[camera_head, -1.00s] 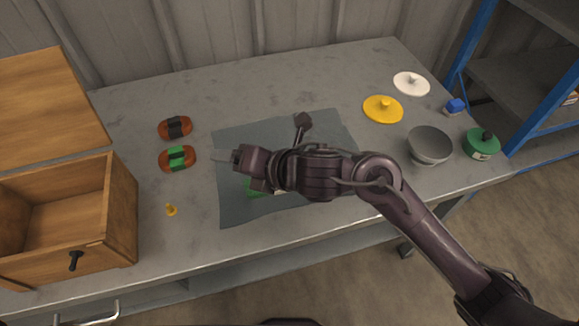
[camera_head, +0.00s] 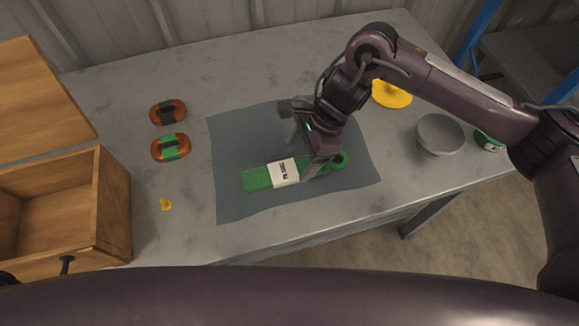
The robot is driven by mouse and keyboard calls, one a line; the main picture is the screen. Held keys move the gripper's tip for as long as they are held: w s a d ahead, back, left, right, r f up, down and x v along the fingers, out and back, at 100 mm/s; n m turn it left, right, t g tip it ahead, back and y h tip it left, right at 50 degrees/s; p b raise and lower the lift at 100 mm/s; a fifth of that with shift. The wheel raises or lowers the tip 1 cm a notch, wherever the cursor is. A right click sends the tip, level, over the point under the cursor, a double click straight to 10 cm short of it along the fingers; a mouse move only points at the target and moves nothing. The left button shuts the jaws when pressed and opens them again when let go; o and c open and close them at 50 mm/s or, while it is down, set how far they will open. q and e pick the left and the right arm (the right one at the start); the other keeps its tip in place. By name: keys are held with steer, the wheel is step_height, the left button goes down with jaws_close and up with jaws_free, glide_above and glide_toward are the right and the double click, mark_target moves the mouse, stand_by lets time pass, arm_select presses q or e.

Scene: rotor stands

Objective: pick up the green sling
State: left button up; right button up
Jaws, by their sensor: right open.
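The green sling (camera_head: 258,179) is a flat green strip with a white label (camera_head: 283,172) and a loop (camera_head: 340,160) at its right end. It lies on the dark grey mat (camera_head: 240,140). My right gripper (camera_head: 307,162) is open and points down over the sling, between the label and the loop. It hides part of the strip there. I cannot tell whether its fingers touch the sling. My left gripper is out of view.
Two orange-brown bundles lie left of the mat, one with a black band (camera_head: 168,111), one with a green band (camera_head: 170,148). A small yellow piece (camera_head: 165,204), an open wooden box (camera_head: 112,205), a grey bowl (camera_head: 440,134) and a yellow disc (camera_head: 391,94) stand around.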

mark_target(289, 169)
steer(key=x, duration=0.4)
steer(key=shift+s+a+p, duration=0.15)
steer(key=shift+a+p, duration=0.05)
steer(key=shift+p, duration=0.15)
steer(key=shift+r, duration=0.1)
steer(key=c, duration=1.1)
steer(key=shift+c, duration=0.5)
steer(key=shift+r, duration=0.15)
